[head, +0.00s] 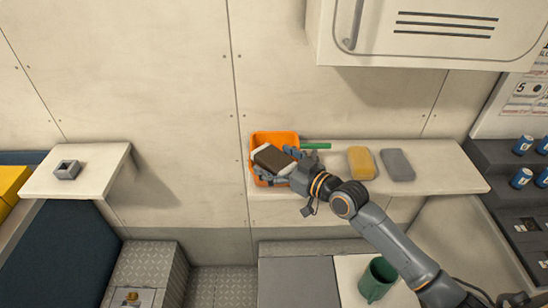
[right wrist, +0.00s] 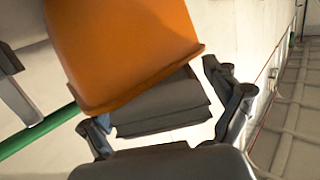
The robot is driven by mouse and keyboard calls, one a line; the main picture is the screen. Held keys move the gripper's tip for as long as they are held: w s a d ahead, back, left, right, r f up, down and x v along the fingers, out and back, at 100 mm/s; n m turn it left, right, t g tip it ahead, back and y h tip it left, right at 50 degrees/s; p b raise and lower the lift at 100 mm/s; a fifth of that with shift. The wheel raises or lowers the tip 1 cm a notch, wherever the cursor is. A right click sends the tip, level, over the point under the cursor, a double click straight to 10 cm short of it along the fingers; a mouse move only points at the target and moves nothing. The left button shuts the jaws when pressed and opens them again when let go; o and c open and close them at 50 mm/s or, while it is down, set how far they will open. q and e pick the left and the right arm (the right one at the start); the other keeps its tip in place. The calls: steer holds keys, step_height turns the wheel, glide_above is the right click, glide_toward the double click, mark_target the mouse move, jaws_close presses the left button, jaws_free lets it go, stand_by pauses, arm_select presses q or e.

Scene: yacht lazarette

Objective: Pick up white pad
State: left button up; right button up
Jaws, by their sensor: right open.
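An orange bin (head: 262,137) stands on the wall shelf; its side also fills the top of the right wrist view (right wrist: 125,50). A block with a dark brown top (head: 272,158) and pale ends shows at the bin's front. I cannot tell surely whether it is the white pad. My right gripper (head: 278,164) is open, with its fingers around this block. In the right wrist view a dark layered block (right wrist: 160,105) shows between the open fingers. Contact is not clear. My left gripper is not in view.
A yellow sponge (head: 361,163) and a grey pad (head: 397,164) lie right of the bin on the shelf (head: 450,178). A green bar (head: 315,146) lies behind. A white cabinet (head: 420,35) hangs above. A green mug (head: 377,279) stands below.

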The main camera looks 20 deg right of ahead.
steer(key=shift+c, duration=0.8)
steer(key=c, duration=0.9)
steer(key=shift+c, duration=0.2)
